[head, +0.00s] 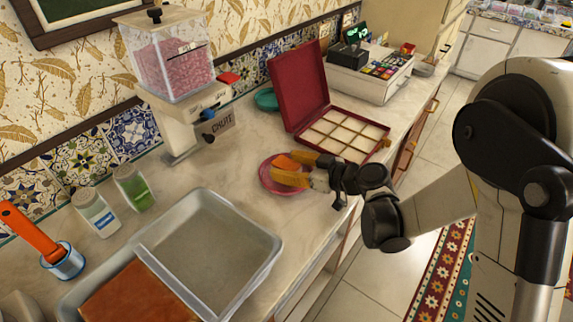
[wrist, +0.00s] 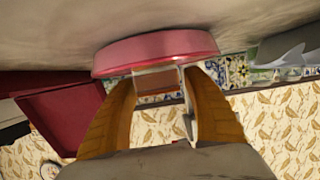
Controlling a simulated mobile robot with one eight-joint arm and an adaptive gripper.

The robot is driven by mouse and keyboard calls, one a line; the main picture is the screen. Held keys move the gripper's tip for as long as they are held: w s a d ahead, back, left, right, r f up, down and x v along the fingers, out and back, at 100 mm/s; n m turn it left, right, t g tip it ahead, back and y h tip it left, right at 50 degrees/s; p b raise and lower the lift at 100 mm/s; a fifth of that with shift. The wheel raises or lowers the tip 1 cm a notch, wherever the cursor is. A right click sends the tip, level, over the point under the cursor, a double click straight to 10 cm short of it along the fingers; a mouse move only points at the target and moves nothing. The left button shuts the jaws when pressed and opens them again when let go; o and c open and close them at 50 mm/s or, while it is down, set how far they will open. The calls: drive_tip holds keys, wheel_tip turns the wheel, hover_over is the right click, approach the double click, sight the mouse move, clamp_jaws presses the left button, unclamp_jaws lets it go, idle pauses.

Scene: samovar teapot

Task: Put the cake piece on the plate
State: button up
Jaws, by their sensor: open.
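The cake piece (head: 287,162) is a small orange-brown block on the pink plate (head: 265,182), which stands on the counter. The piece also shows in the wrist view (wrist: 157,83), against the pink plate (wrist: 160,47); a pale side of it is visible. My gripper (head: 286,166) has its yellow fingers low over the plate, apart, one on each side of the piece. In the wrist view my gripper (wrist: 159,78) is open around it; whether a finger touches it I cannot tell. The fingers hide part of the plate and piece in the head view.
A metal tray (head: 262,240) with a brown cake sheet (head: 140,296) lies at the front left. An open red compartment box (head: 300,85) stands behind the plate. A dispenser (head: 172,70), two jars and a teal dish (head: 266,99) stand along the wall.

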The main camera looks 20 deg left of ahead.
drive_tip(key=shift+r, duration=0.1)
drive_tip(key=shift+d+r, duration=0.2)
drive_tip(key=p+v, duration=0.4)
drive_tip(key=v, duration=0.7)
drive_tip(key=shift+s+d, duration=0.2)
drive_tip(key=shift+d, duration=0.1)
drive_tip(key=shift+d+r+m+h, duration=0.3)
drive_tip(key=shift+d, duration=0.05)
drive_tip(key=s+d+r+m+h, duration=0.2)
drive_tip(key=s+d+m+h, duration=0.2)
drive_tip(key=d, duration=0.4)
drive_tip(key=s+d+r+m+t+h, duration=0.1)
drive_tip(key=s+d+r+m+h, duration=0.2)
drive_tip(key=s+d, duration=0.3)
drive_tip(key=s+d+r+m+h, duration=0.3)
drive_tip(key=s+d+m+h, duration=0.2)
drive_tip(key=d, duration=0.4)
drive_tip(key=shift+s+d+m+t, duration=0.2)
drive_tip(key=shift+d+m+t, duration=0.15)
drive_tip(key=shift+m+t, duration=0.05)
drive_tip(key=shift+a, duration=0.1)
